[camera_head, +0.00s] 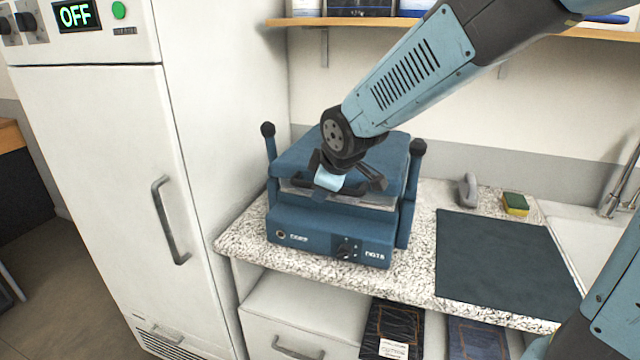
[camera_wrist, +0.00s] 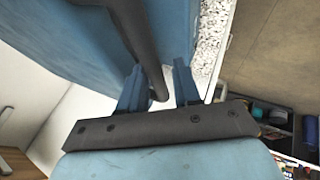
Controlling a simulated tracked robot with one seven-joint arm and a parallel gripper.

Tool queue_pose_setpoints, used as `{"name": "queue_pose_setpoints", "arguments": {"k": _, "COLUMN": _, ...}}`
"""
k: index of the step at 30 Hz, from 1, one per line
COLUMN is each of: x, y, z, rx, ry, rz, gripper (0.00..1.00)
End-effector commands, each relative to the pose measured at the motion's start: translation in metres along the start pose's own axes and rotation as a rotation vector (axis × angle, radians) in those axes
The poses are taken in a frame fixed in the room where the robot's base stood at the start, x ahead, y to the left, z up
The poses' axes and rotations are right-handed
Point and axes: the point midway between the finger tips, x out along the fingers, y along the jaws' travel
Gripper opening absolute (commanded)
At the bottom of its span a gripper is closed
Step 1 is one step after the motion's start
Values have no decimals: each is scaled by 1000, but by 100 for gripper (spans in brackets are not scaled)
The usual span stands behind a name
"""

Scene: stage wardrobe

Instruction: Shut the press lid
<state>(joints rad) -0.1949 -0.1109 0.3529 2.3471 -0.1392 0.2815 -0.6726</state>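The blue press (camera_head: 330,232) stands on the speckled counter, with a black-knobbed post at each side. Its blue lid (camera_head: 298,158) lies low and nearly level over the base. A pale band shows between lid and base at the front, and I cannot tell whether the lid is fully down. My gripper (camera_head: 330,186) is at the lid's front edge, by the dark handle, and hides part of it. In the wrist view, a dark handle bar (camera_wrist: 146,48) runs between the two blue fingers of my gripper (camera_wrist: 160,90). The fingers are apart, with a gap visible on the right side.
A tall white cabinet (camera_head: 110,150) with a grey handle stands close on the left. A dark mat (camera_head: 500,262), a grey iron-like object (camera_head: 467,190) and a sponge (camera_head: 515,203) lie on the counter (camera_head: 425,240) at right. A wooden shelf (camera_head: 300,21) hangs above.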

Motion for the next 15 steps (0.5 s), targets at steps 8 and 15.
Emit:
{"name": "queue_pose_setpoints", "arguments": {"k": 8, "x": 4, "y": -11, "z": 5, "rx": -6, "ry": -15, "rz": -23, "gripper": 44}}
{"name": "queue_pose_setpoints", "arguments": {"k": 15, "x": 3, "y": -9, "z": 6, "rx": -4, "ry": -14, "rz": -18, "gripper": 44}}
